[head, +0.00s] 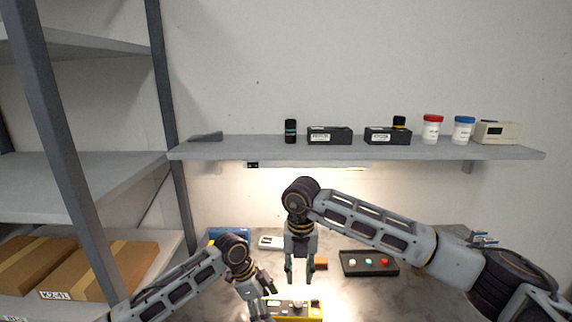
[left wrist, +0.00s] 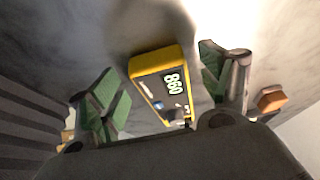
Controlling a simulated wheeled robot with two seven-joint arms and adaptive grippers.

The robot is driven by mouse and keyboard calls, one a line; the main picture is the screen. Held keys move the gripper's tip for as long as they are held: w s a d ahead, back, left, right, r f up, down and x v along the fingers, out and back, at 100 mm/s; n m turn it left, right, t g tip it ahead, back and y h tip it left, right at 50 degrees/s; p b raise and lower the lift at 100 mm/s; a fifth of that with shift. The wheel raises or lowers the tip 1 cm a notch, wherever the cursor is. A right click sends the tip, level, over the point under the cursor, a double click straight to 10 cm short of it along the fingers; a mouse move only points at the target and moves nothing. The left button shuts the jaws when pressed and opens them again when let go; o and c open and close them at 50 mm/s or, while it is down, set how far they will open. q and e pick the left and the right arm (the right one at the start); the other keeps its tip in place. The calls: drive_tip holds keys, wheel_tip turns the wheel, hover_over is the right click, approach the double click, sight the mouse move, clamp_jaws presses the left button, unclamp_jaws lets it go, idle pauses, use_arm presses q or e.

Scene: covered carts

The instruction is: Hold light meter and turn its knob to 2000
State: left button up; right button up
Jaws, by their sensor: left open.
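The light meter, a yellow case with a dark face (head: 297,310), lies on the lit table at the bottom of the head view. In the left wrist view the meter (left wrist: 152,66) shows beyond and between the fingers, with a sideways display that seems to read 860. A small knob-like part (left wrist: 176,113) is partly hidden near its lower end. My left gripper (head: 268,297) is open beside the meter's left end; its green-padded fingers (left wrist: 168,90) stand apart, and I see no grip on the meter. My right gripper (head: 300,272) points down, open and empty, above the meter.
A black box with coloured buttons (head: 370,263) is at the right. An orange block (head: 321,262), a white device (head: 271,242) and a blue box (head: 229,234) lie behind. A wall shelf (head: 350,149) holds jars and boxes. A rack (head: 85,185) stands left.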

use_arm(q)
drive_tip(key=v, duration=1.2)
drive_tip(key=shift+s+f, duration=0.1)
idle(0.4)
